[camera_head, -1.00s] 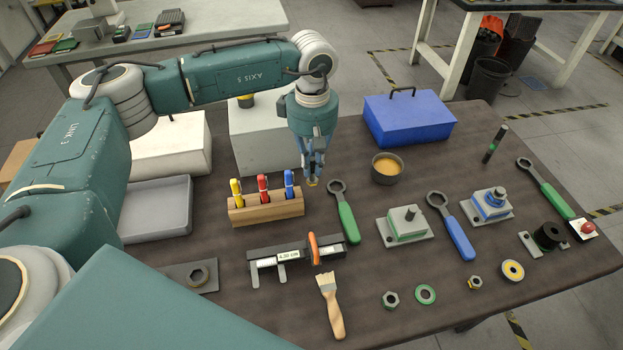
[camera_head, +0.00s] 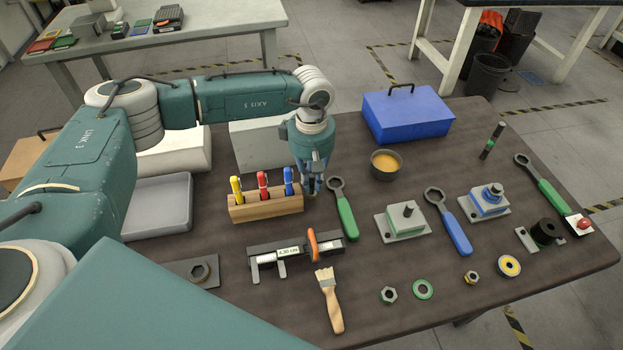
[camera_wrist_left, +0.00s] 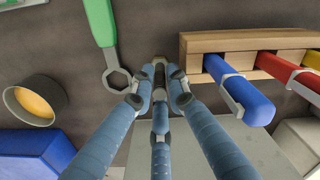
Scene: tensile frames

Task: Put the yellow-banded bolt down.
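My left gripper (camera_head: 311,190) hangs fingers-down just above the brown table, right of the wooden marker block and left of the green-handled wrench. In the left wrist view its three blue fingers (camera_wrist_left: 160,90) are drawn together around a small grey piece (camera_wrist_left: 159,64), which I take to be the bolt. Its yellow band does not show now, and the fingers hide most of it. I cannot tell whether its lower end touches the table. My right gripper is not in view.
The wooden block (camera_head: 265,209) with three markers and the green-handled wrench (camera_head: 343,212) stand close by the gripper. Bare table lies between bowl and wrench.

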